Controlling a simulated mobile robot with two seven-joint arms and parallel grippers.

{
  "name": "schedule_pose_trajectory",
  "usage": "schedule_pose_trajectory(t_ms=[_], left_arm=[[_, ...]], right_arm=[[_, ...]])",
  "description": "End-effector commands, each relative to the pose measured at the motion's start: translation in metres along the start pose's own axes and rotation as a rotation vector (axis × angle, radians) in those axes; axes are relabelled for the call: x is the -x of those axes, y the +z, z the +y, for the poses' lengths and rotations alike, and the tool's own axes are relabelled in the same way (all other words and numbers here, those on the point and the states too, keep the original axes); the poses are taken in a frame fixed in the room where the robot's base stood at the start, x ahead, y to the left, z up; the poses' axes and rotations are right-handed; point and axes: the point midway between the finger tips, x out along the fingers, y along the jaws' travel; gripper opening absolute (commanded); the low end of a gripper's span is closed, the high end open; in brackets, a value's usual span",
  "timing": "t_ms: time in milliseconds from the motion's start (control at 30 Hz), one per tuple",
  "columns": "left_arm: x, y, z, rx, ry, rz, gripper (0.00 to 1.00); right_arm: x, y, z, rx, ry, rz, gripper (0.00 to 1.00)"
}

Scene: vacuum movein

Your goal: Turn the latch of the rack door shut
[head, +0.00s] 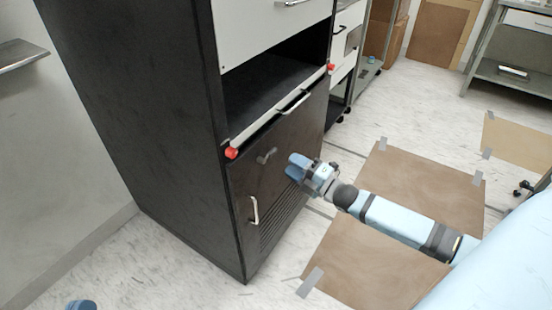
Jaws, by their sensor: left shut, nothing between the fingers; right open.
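The rack door (243,184) is the dark lower panel of the tall black rack (165,110). It looks flush with the rack front. The latch (266,156) is a small grey lever high on this door, lying tilted. My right gripper (291,167), blue-tipped on a light blue arm, is just right of the latch and close to the door. It is open, with nothing seen in it. Whether it touches the door I cannot tell. Only the blue tip of my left gripper (81,305) shows at the bottom left edge; it is shut and away from the rack.
A white pull handle (254,210) and vent slots are on the door below the latch. Above is an open dark bay with a bar handle (293,102) and red corner pieces (231,153). Brown taped sheet (350,260) covers the floor. Floor left of the rack is clear.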

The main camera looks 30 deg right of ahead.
Motion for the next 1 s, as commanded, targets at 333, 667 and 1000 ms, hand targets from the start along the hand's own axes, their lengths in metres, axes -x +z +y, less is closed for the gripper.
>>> schedule_pose_trajectory(t_ms=[333,667,1000], left_arm=[[-0.001,0.022,-0.004,0.003,0.005,-0.079,0.0],[0.0,0.022,-0.005,0.0,0.003,-0.087,0.0],[0.0,0.024,-0.006,0.0,0.002,-0.09,0.0]], right_arm=[[-0.054,0.0,-0.001,0.0,0.001,0.0,0.41],[-0.061,-0.001,0.0,-0.002,-0.001,0.0,0.41],[-0.061,-0.001,0.0,-0.002,-0.001,0.0,0.0]])
